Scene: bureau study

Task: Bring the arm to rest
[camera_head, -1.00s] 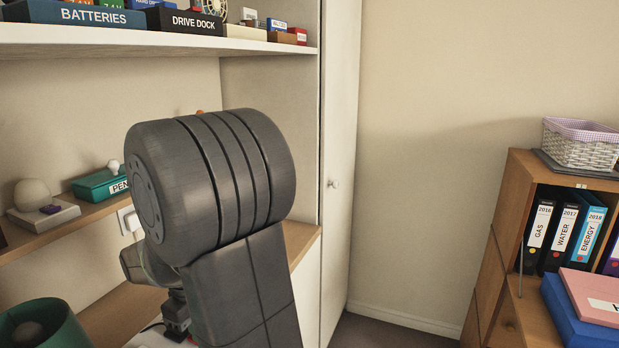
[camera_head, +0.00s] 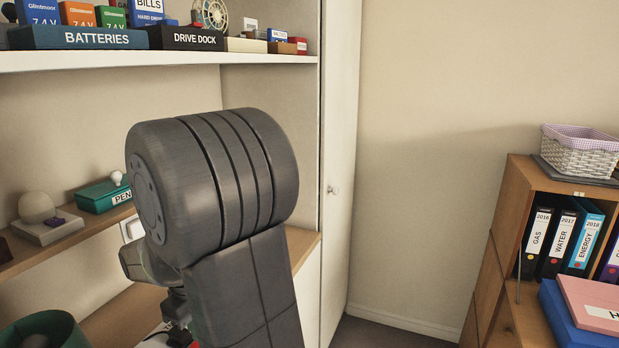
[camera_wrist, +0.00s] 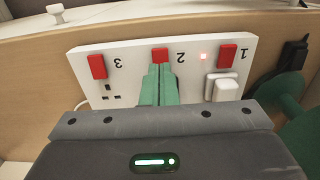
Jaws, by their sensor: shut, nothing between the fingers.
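My gripper (camera_wrist: 159,75) shows in the wrist view with its two green fingers together and nothing between them. The fingers are in front of a white power strip (camera_wrist: 130,68), over its middle socket, with the tips just below the red switch (camera_wrist: 160,55) marked 2. I cannot tell whether they touch it. In the head view my dark grey arm is bent in the middle of the picture and hides the fingers.
A white plug (camera_wrist: 227,90) sits in socket 1, beside a lit red light. A black plug (camera_wrist: 294,54) is at the right. A shelf (camera_head: 150,62) with boxes hangs above. A wooden cabinet (camera_head: 497,240) with binders stands right; the wall between is clear.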

